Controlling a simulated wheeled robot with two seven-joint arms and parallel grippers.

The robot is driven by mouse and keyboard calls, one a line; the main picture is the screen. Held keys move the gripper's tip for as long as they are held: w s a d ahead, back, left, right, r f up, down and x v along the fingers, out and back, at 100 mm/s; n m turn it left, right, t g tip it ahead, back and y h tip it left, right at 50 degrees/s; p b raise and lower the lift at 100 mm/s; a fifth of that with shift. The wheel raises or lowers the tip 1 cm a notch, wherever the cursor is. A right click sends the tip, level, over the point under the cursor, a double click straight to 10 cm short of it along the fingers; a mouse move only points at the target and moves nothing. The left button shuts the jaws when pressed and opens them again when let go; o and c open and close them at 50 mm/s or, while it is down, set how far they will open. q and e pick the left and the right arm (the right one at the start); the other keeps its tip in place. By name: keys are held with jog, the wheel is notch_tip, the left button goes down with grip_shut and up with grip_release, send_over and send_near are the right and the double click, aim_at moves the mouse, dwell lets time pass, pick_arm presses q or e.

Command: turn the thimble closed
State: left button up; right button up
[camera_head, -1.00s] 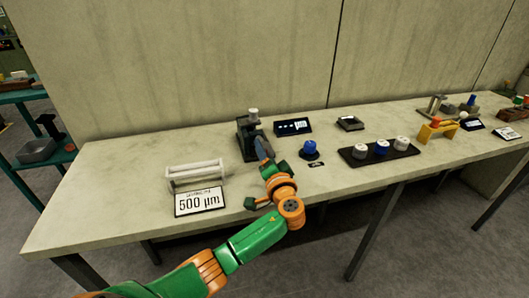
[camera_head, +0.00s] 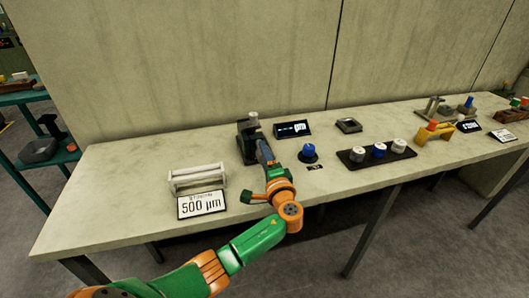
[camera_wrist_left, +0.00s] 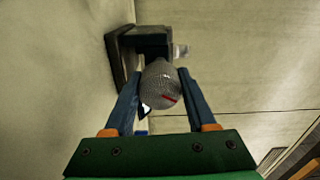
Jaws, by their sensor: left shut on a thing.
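The thimble (camera_wrist_left: 160,84) is a grey, finely knurled cylinder with a red line on its end face. It shows in the left wrist view between the two blue fingers of my left gripper (camera_wrist_left: 158,78), which is shut on it. The thimble joins a dark gauge body (camera_wrist_left: 150,40) beyond it. In the head view the dark gauge (camera_head: 246,140) stands on the bench with a pale piece on top. My left gripper (camera_head: 264,150) reaches it from the front, and the thimble is hidden there by the gripper. My right gripper is not in view.
A 500 µm card (camera_head: 201,205) and a pale rack (camera_head: 197,178) are on the left. A blue knob (camera_head: 309,152) and a black tray (camera_head: 364,163) with white and blue spools are on the right. The bench (camera_head: 110,195) is bare at far left.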

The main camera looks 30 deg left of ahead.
pick_arm(q)
jog(key=m+p, duration=0.1)
jog(key=m, duration=0.1)
jog(key=m+p, duration=0.1)
jog(key=m, duration=0.1)
jog(key=m+p, duration=0.1)
jog(key=m, duration=0.1)
jog(key=shift+r, duration=0.25)
jog(key=m+p, duration=0.2)
jog(key=m, duration=0.4)
jog(key=shift+m+p, duration=0.3)
jog(key=shift+m, duration=0.1)
jog(key=m+p, duration=0.1)
jog(key=m, duration=0.4)
jog(key=shift+w+p, duration=0.1)
jog(key=shift+p, duration=0.3)
jog(key=m+p, duration=0.1)
jog(key=m, duration=0.5)
jog(key=shift+m, duration=0.3)
jog(key=o, duration=1.4)
jog(key=shift+f, duration=0.15)
jog(key=shift+c, duration=0.2)
